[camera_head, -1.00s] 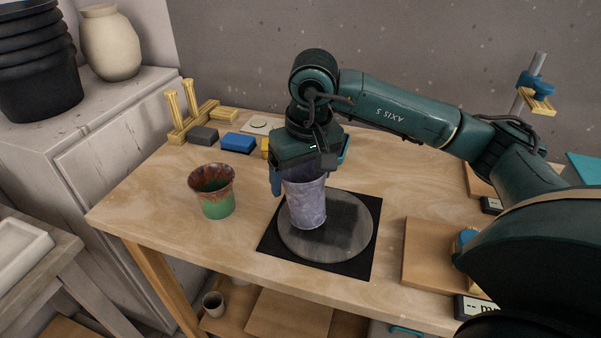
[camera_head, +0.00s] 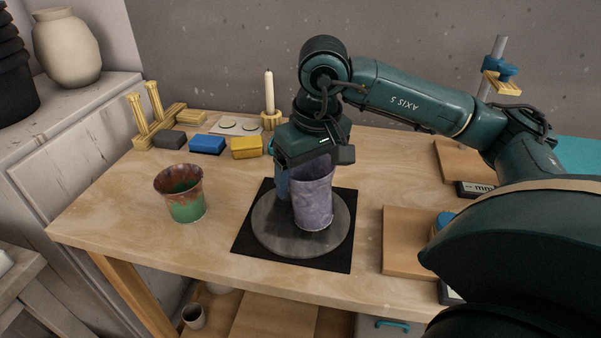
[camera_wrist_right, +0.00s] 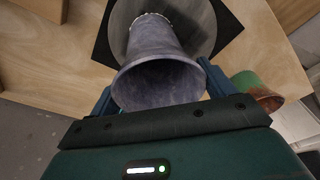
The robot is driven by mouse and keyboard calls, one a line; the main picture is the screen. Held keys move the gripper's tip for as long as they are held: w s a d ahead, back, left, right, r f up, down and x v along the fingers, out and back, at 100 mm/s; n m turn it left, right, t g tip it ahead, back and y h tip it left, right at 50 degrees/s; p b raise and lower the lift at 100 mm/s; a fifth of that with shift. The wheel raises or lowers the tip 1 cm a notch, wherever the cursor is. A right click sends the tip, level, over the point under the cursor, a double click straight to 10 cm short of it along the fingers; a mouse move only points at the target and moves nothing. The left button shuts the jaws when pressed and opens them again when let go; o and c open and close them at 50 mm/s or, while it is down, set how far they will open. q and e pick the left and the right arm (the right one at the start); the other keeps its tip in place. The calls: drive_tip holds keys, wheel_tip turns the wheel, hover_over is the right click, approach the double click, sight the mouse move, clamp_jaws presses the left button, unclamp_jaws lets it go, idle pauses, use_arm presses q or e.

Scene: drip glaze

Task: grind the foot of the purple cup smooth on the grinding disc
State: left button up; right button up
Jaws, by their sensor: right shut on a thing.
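The purple cup (camera_head: 313,198) stands upright with its foot down at the grey grinding disc (camera_head: 266,236), right of the disc's middle. The disc lies on a black square mat (camera_head: 338,262). My right gripper (camera_head: 306,172) is above the cup and shut on its upper wall. In the right wrist view the cup (camera_wrist_right: 158,55) sits between the two fingers, its open rim facing the camera. Whether the foot presses on the disc or is just above it, I cannot tell. My left gripper is not in view.
A red and green cup (camera_head: 184,195) stands left of the mat. Behind are a blue block (camera_head: 207,144), a yellow block (camera_head: 246,147), a dark block (camera_head: 169,139) and a candle (camera_head: 268,93). A wooden board (camera_head: 404,240) lies right of the mat.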

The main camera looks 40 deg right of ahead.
drive_tip(key=shift+s+d, duration=0.5)
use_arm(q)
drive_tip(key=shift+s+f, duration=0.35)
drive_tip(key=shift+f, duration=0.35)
use_arm(e)
wheel_tip(320, 180, up, 7)
drive_tip(key=p, duration=0.4)
drive_tip(key=shift+w+a+r+p, duration=0.1)
drive_tip(key=shift+r+p, duration=0.1)
drive_tip(key=shift+p, duration=0.1)
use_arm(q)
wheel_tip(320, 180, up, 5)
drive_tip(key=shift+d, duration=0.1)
use_arm(e)
drive_tip(key=shift+f, duration=0.1)
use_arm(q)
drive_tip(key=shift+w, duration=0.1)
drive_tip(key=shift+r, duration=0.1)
